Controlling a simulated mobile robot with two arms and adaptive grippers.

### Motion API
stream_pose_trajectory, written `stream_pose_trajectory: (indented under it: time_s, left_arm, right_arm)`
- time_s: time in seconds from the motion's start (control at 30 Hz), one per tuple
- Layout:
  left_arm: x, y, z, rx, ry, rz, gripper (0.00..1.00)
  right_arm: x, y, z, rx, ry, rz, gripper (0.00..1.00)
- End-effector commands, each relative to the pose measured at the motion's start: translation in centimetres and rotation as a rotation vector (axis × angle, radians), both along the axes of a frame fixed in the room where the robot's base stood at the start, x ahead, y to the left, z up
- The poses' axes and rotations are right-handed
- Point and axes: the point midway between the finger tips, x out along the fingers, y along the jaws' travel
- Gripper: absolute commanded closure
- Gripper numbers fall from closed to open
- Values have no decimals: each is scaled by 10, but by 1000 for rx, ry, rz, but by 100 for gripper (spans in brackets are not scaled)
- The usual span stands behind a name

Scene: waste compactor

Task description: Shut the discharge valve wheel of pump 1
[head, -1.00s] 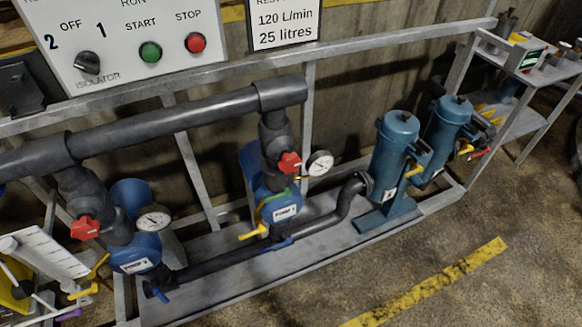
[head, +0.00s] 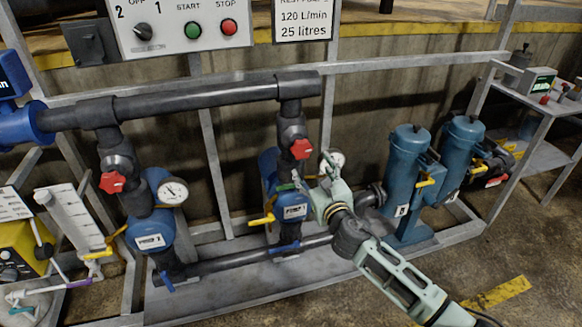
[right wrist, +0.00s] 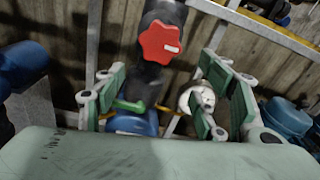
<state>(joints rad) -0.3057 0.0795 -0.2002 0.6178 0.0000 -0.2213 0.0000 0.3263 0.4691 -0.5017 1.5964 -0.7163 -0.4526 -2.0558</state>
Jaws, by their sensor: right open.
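Two blue pumps stand under a dark pipe, each with a red valve wheel on its riser. The right pump (head: 296,212) has its red wheel (head: 301,149) just above my right gripper (head: 313,174). The left pump (head: 150,241) has its own red wheel (head: 112,182). The label numbers are too small to read surely. In the right wrist view, my open right gripper (right wrist: 163,92) has fingers spread left and right, with nothing between them touched. The red wheel (right wrist: 161,41) lies ahead, a little above the fingertips' line. My left gripper is not in view.
A white pressure gauge (head: 337,160) sits right of the right riser, close to my gripper. A yellow lever (head: 263,220) sticks out left of that pump. Blue filter cylinders (head: 406,165) stand to the right. A grey frame rail (head: 400,60) runs behind.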

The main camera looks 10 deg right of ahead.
Motion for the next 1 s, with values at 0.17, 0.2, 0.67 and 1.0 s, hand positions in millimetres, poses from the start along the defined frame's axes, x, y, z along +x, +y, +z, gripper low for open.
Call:
stream_pose_trajectory:
  time_s: [0.17, 0.2, 0.67, 1.0]
  left_arm:
    - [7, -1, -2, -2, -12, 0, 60]
    - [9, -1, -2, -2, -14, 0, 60]
    - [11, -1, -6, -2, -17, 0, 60]
    - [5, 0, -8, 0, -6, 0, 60]
  right_arm:
    - [7, 4, 21, -88, -46, 9, 36]
    - [11, 4, 21, -88, -45, 8, 36]
    - [70, 6, 20, -82, -43, 8, 36]
    - [80, 7, 19, -83, -42, 10, 36]
